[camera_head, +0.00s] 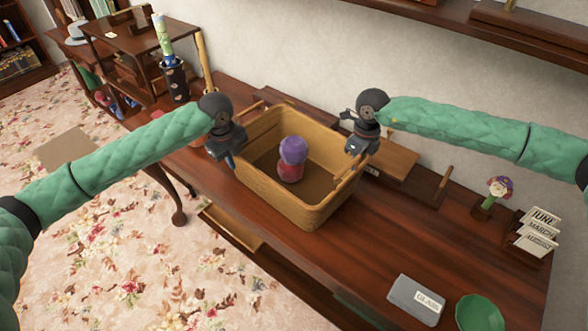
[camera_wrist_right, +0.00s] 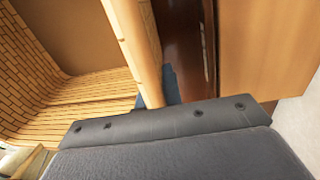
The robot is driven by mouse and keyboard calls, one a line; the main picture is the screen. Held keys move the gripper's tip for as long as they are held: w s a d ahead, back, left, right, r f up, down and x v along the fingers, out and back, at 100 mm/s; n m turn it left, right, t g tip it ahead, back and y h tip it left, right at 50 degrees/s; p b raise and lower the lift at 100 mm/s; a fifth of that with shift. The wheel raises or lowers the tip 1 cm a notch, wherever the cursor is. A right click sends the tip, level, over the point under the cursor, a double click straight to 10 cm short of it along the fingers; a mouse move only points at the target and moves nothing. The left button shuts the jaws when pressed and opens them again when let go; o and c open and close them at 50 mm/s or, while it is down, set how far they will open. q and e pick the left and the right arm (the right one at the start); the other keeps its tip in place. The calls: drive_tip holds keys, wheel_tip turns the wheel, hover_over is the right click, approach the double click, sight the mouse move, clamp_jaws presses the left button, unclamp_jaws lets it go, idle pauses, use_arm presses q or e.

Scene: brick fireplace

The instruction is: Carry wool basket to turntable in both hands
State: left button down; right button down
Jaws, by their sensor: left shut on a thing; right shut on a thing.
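The wool basket (camera_head: 300,208) is a tan woven box with a wooden bar handle on each side. It is over the dark wooden table; I cannot tell whether it touches the top. A purple ball and a red ball of wool (camera_head: 292,158) are inside, one above the other. My left gripper (camera_head: 230,156) is shut on the basket's left handle. My right gripper (camera_head: 354,152) is shut on the right handle (camera_head: 346,178). In the right wrist view the handle bar (camera_wrist_right: 140,50) runs into the jaws, with the woven wall (camera_wrist_right: 60,95) beside it.
The table (camera_head: 390,225) carries a wooden box (camera_head: 392,160) behind the basket, a small flower pot (camera_head: 494,195), month cards (camera_head: 535,230), a grey labelled box (camera_head: 414,298) and a green bowl (camera_head: 480,313). A dark vase (camera_head: 175,78) stands at the left. A shelf overhangs the back wall.

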use_arm(q)
drive_tip(key=shift+r, duration=0.2)
use_arm(e)
drive_tip(key=shift+r, duration=0.2)
